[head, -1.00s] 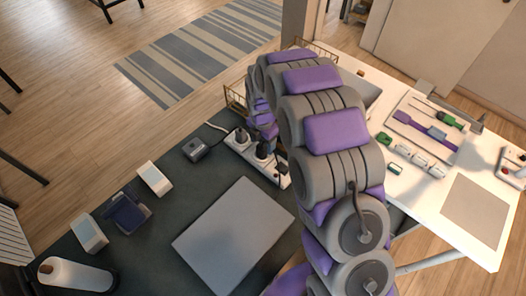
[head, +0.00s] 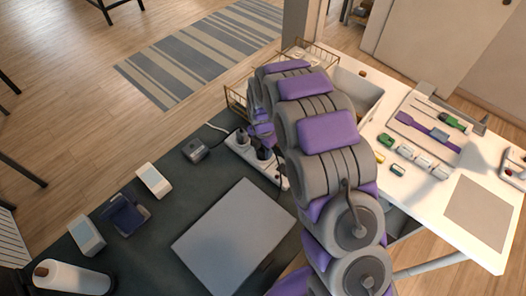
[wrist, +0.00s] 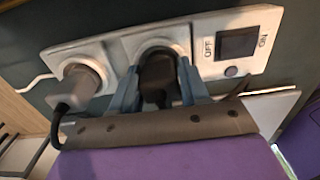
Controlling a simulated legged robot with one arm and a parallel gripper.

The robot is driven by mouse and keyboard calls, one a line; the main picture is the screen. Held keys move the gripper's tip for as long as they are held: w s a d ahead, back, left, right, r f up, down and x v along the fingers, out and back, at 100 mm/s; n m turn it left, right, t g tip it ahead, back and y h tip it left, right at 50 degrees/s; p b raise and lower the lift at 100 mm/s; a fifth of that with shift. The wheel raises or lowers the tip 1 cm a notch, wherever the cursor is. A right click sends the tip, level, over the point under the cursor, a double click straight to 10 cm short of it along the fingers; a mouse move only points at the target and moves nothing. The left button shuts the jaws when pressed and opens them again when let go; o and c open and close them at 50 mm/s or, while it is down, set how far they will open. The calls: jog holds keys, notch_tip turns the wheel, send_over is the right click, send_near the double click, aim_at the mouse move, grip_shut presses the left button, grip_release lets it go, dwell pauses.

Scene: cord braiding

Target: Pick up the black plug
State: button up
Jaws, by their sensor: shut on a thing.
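The black plug (wrist: 157,82) is at the middle socket of the white power strip (wrist: 117,45) in the wrist view. My gripper (wrist: 158,68) has one blue-grey finger on each side of the plug and is shut on it. Whether the plug is fully seated in the socket cannot be told. A second, grey plug (wrist: 82,84) with a dark cord sits in the left socket. In the head view the power strip (head: 232,146) stands at the mat's far edge, partly hidden by my arm.
The strip has a dark switch (wrist: 237,43) marked OFF and ON at its right end. A grey flat box (head: 232,232) lies on the dark mat nearby. A small dark-grey device (head: 196,150) stands left of the strip. A wire basket (head: 236,98) is behind.

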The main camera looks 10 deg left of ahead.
jog(key=c, duration=0.5)
